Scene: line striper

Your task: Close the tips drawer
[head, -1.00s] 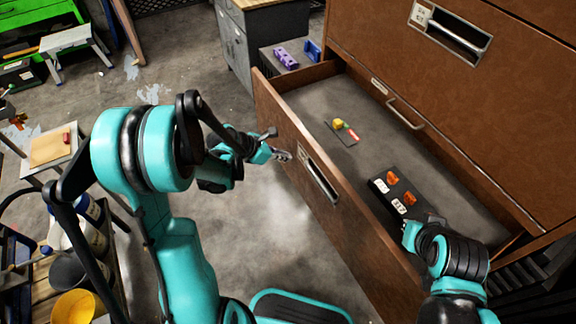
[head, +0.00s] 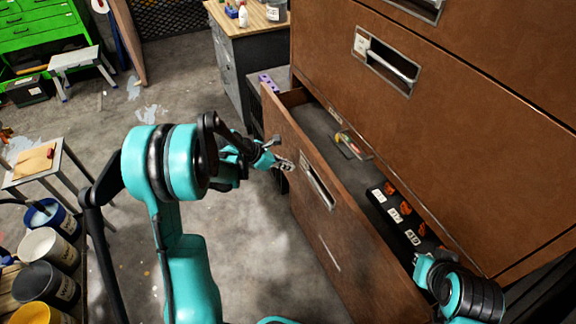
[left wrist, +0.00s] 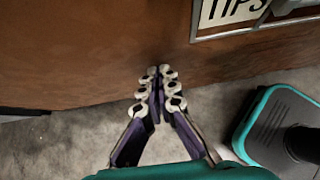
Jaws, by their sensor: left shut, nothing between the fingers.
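The tips drawer (head: 325,215) is a brown drawer standing partly open from the cabinet. A label reading TIPS (left wrist: 230,10) shows in the left wrist view beside the metal handle. Inside the drawer are a dark tray (head: 395,215) with orange pieces and number cards, and a small yellow and red item (head: 350,143). My left gripper (head: 288,165) is shut and empty at the outer face of the drawer front, left of the handle (head: 318,187). In the left wrist view its fingers (left wrist: 160,75) are together. My right gripper (head: 425,262) is at the drawer's near end; its fingers are largely hidden.
The brown cabinet (head: 480,130) with a closed upper drawer rises at right. A grey workbench (head: 245,55) stands behind the drawer. Paint buckets (head: 48,248) and a small table (head: 40,160) stand at left. The floor left of the drawer is open.

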